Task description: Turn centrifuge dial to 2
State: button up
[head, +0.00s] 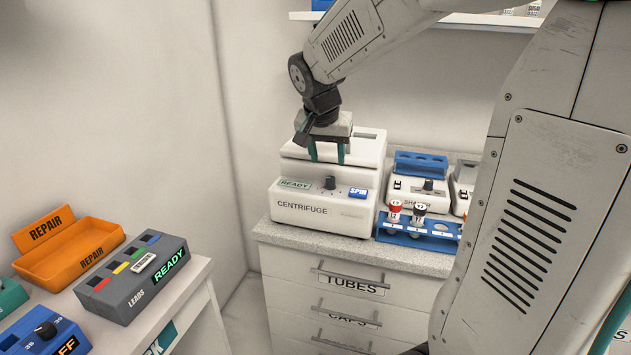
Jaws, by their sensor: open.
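The white centrifuge (318,212) stands on the speckled counter in the head view, with a green READY display (295,184) and a blue SPIN button (358,193) on its front. Its small dark dial (330,182) sits between them. The dial's marks are too small to read, so I cannot tell its setting. My gripper (327,155) is open, with its green fingers pointing down. It appears just above the dial in the picture, in front of part of the centrifuge's upper body. I see no contact with the dial.
A blue rack (440,248) with red-capped and dark-capped tubes stands right of the centrifuge. Behind it is a white shaker (405,194) with its own knob. At left, an orange REPAIR bin (60,268) and a grey LEADS box (125,297) lie on a separate table.

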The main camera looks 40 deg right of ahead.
aim_at(330, 178)
jog(key=x, duration=0.8)
jog(key=shift+d+r, duration=0.1)
jog(key=c, duration=1)
